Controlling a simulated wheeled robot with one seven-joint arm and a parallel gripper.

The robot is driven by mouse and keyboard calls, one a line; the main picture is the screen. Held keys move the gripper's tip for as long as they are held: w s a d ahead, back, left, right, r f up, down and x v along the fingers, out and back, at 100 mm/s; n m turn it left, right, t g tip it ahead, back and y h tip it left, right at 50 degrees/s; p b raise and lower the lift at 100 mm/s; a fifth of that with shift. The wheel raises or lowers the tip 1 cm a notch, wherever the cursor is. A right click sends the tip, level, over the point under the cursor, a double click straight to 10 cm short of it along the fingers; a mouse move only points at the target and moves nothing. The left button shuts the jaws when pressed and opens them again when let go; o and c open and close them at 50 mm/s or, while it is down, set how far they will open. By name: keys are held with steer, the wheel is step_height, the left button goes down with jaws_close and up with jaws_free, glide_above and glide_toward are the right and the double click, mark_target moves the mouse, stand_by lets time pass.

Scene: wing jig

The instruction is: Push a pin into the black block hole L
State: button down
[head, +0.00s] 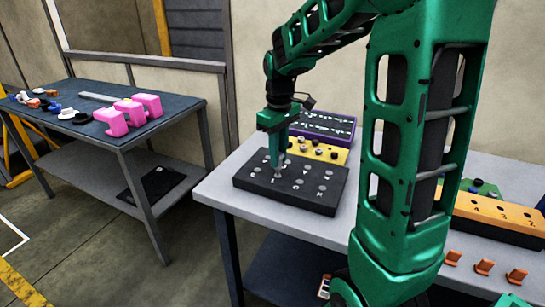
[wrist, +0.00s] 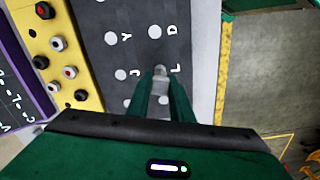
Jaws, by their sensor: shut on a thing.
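The black block (head: 318,203) lies on the light grey table, with rows of round light holes and white letters on its top. In the wrist view the block (wrist: 128,12) shows the letters Y, D, J and L. My gripper (head: 277,165) points down over the block. In the wrist view my gripper (wrist: 161,90) is shut on a grey pin (wrist: 161,76). The pin's end lies beside the letter L and covers the spot of hole L. I cannot tell whether the pin is in the hole or just above it.
A yellow block (head: 330,153) with black and red knobs stands behind the black block, then a purple-edged panel (head: 325,122). An orange block (head: 490,212) is at the right. Pink parts (head: 128,113) lie on the left table. The floor between the tables is clear.

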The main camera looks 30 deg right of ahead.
steer(key=shift+f, duration=0.15)
steer(key=shift+f, duration=1.2)
steer(key=c, duration=1.5)
jaws_free()
steer(key=shift+r, duration=0.2)
step_height(320, 180, up, 10)
steer(key=shift+w+r, duration=0.1)
steer(key=shift+r, duration=0.05)
